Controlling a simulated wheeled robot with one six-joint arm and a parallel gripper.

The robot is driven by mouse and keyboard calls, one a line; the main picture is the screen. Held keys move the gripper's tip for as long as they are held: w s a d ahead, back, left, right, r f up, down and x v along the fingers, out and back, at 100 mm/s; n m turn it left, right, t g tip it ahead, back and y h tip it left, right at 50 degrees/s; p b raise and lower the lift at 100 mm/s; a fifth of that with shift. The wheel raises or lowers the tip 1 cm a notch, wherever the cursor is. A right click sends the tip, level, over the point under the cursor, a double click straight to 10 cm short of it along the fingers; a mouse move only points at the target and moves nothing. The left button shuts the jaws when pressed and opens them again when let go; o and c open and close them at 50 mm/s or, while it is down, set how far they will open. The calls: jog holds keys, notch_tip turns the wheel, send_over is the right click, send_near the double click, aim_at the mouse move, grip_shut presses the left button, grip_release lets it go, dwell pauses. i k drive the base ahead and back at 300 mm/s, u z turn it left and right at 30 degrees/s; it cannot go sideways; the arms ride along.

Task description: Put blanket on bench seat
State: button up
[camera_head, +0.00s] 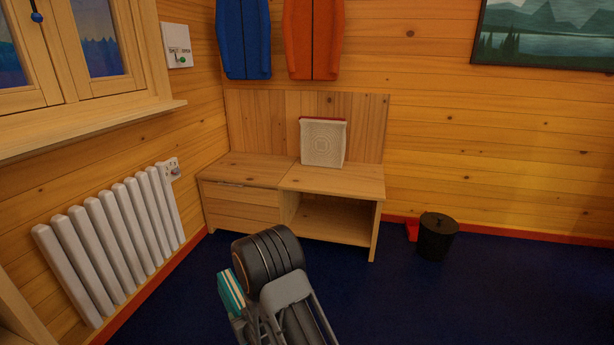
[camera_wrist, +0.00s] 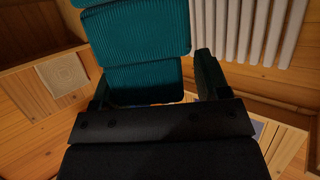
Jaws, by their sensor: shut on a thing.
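The blanket (camera_wrist: 145,35) is teal, ribbed and folded in layers. It fills the upper middle of the wrist view, and its teal and pale edge (camera_head: 231,293) shows beside my wrist in the head view. My gripper (camera_wrist: 152,85) is shut on it, with a dark finger on either side. In the head view my arm hides the fingers and most of the blanket. The wooden bench (camera_head: 243,168) stands in the corner beyond my gripper, apart from the blanket. Its seat is bare on the left, and a pale square cushion (camera_head: 323,145) leans on the backrest near the middle.
A white radiator (camera_head: 112,240) lines the left wall below the window. A black bin (camera_head: 436,238) stands right of the bench. Blue and orange garments (camera_head: 313,40) hang above the bench. The dark blue floor (camera_head: 400,300) before the bench looks clear.

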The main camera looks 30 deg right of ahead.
aim_at(342, 182)
jog(key=u, duration=2.8)
jog(key=k, duration=2.55)
jog(key=z, duration=1.8)
jog(key=i, duration=0.3)
jog(key=z, duration=0.15)
